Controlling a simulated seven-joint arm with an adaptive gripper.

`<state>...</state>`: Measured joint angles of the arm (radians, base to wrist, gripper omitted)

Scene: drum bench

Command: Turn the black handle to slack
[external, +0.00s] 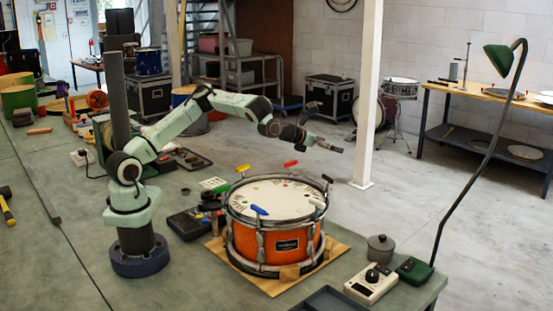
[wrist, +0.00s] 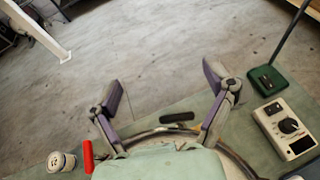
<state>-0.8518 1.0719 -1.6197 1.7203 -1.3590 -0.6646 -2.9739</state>
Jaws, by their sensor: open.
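The black handle (external: 327,178) is a short T-shaped key on the far right rim of the orange drum (external: 271,243). In the wrist view the black handle (wrist: 177,117) lies roughly crosswise, seen between and beyond my finger bases. My gripper (external: 338,150) is above the drum's far right side, higher than the handle and apart from it. The wrist view shows my gripper (wrist: 163,90) with its fingers spread wide and nothing between the tips. The handle's lower shaft is hidden in the wrist view.
Other rim handles are red (external: 290,163), yellow (external: 243,168), blue (external: 259,210), green (external: 213,190) and white (external: 318,203). The red handle (wrist: 88,157) is left of my fingers. A lidded pot (external: 380,248), white knob box (external: 372,282) and green lamp base (external: 415,270) stand right of the drum.

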